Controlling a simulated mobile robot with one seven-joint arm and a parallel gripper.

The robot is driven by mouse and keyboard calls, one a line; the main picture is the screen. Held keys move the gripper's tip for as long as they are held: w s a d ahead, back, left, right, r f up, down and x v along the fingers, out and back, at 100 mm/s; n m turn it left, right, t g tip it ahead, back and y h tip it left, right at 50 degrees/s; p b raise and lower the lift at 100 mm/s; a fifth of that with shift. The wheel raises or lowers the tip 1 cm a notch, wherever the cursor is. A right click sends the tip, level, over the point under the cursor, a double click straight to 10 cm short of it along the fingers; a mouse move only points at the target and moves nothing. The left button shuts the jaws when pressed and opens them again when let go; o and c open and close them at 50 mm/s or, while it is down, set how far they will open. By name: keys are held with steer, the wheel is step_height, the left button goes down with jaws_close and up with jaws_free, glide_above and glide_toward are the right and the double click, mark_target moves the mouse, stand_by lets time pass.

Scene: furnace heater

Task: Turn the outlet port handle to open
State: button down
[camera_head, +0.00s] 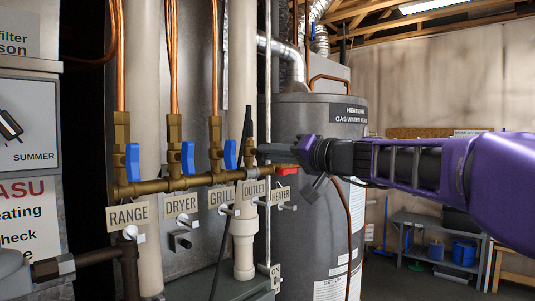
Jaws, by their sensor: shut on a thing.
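A brass manifold pipe (205,181) carries a row of valves. The OUTLET label (254,188) hangs near its right end. Above it stands a slim dark upright piece (246,128), which looks like the outlet port handle. My gripper (263,152) comes in from the right, its dark fingers at the outlet valve. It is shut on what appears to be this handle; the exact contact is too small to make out. A red handle (287,170) lies sideways just below my gripper, above the HEATER label (281,196).
Blue upright handles stand above the RANGE label (128,214), the DRYER label (181,204) and the GRILL label (220,195). A grey water heater tank (310,235) stands close behind my gripper. A shelf (435,237) with buckets is at the back right.

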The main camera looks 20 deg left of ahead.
steer(key=n, duration=0.4)
steer(key=shift+n, duration=0.3)
steer(key=n, duration=0.3)
steer(key=shift+n, duration=0.4)
steer(key=c, duration=0.7)
jaws_free()
steer(key=shift+d, duration=0.1)
steer(key=shift+v, duration=3.45)
